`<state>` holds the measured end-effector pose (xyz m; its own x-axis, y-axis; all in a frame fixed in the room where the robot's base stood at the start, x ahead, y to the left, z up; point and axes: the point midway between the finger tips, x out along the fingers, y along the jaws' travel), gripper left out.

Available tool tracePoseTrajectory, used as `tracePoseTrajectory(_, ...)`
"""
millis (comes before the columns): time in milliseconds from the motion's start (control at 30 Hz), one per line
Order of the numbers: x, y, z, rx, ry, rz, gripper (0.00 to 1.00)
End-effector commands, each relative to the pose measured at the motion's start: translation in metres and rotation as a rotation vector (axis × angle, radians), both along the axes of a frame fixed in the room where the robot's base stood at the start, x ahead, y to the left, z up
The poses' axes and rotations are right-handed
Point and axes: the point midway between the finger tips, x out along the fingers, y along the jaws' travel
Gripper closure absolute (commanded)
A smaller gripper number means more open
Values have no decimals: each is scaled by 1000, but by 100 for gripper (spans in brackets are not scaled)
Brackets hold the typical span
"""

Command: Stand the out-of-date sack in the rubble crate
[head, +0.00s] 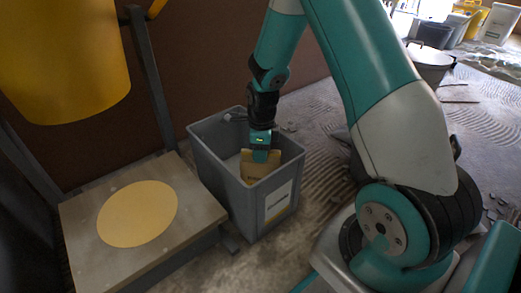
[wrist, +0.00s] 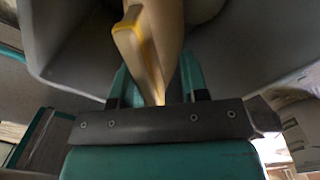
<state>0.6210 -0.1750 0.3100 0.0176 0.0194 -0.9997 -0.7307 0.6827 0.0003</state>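The rubble crate (head: 222,160) is a grey open-topped bin with a white label on its front, standing on the floor in the middle of the head view. The tan paper sack (head: 257,170) is inside the crate's opening, below my gripper (head: 261,154). In the wrist view the sack (wrist: 150,45) runs between the two teal fingers of my gripper (wrist: 158,85), which are closed on its narrow end. The crate's grey wall (wrist: 75,65) shows beside it. The sack's lower end is hidden by the crate wall, so I cannot tell whether it touches the bottom.
A low bench (head: 85,225) with a round yellow disc (head: 138,213) stands left of the crate. A yellow tub (head: 65,60) hangs above it on a grey frame (head: 150,75). Rubble lies on the floor at right. Several bins and sacks stand at the far right.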

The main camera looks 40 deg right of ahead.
Motion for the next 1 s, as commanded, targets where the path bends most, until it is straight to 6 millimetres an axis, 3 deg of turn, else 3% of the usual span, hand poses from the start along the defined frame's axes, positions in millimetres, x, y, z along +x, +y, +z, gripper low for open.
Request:
tracePoseTrajectory(167, 1, 0, 15, -1, -4, 0, 60)
tracePoseTrajectory(600, -1, -2, 112, -1, -2, 0, 60)
tracePoseTrajectory(800, -2, -2, 131, 1, -1, 3, 60)
tracePoseTrajectory(933, -4, 13, 148, 14, -19, 133, 60)
tracePoseTrajectory(1000, -10, 35, 166, 32, -40, 319, 60)
